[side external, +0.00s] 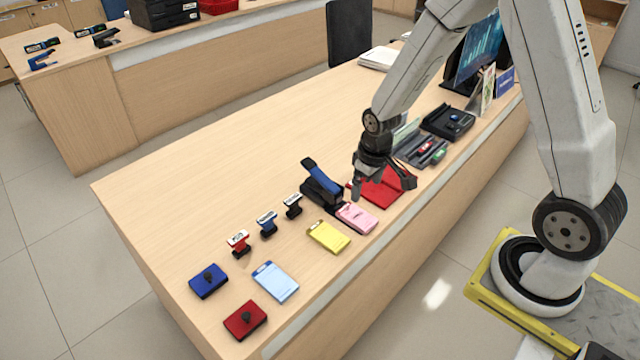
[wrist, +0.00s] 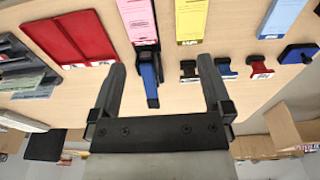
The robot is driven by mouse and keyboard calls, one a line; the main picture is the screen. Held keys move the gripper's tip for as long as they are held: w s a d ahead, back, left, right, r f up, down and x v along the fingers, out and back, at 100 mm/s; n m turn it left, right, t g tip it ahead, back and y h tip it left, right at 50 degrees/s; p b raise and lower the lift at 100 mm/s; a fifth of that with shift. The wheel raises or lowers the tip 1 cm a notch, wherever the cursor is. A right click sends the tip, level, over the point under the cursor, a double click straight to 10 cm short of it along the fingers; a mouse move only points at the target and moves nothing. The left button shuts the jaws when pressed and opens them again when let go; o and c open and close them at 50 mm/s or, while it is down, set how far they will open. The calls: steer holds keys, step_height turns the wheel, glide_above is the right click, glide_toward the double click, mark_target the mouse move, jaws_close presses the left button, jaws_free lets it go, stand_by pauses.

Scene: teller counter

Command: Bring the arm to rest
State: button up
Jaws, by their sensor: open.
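My gripper (side external: 383,178) is open and empty above the counter (side external: 200,175). In the side view it hangs over the red tray (side external: 393,198), close to the black and blue stapler (side external: 322,186) and the pink pad (side external: 357,217). In the wrist view the two fingers of my gripper (wrist: 160,90) stand apart, with the blue stapler (wrist: 150,75) showing between them. The red tray (wrist: 72,38) lies to the left of the fingers there.
Several stamps (side external: 267,224), a yellow pad (side external: 328,236), a light-blue pad (side external: 275,282), a blue ink pad (side external: 208,281) and a red ink pad (side external: 245,319) lie toward the near left end. A sectioned tray (side external: 420,150) and a monitor (side external: 478,52) stand beyond my gripper. The counter's back left is clear.

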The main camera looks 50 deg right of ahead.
steer(key=s+a+r+t, duration=0.1)
steer(key=s+a+r, duration=0.5)
steer(key=s+r, duration=0.2)
steer(key=shift+r+t, duration=0.3)
steer(key=t, duration=0.3)
glide_above(371, 225)
steer(key=f, duration=1.7)
steer(key=shift+s+a+f, duration=0.1)
steer(key=shift+s+a, duration=0.05)
steer(key=shift+a, duration=0.1)
steer(key=shift+d+f, duration=0.2)
steer(key=shift+f, duration=0.45)
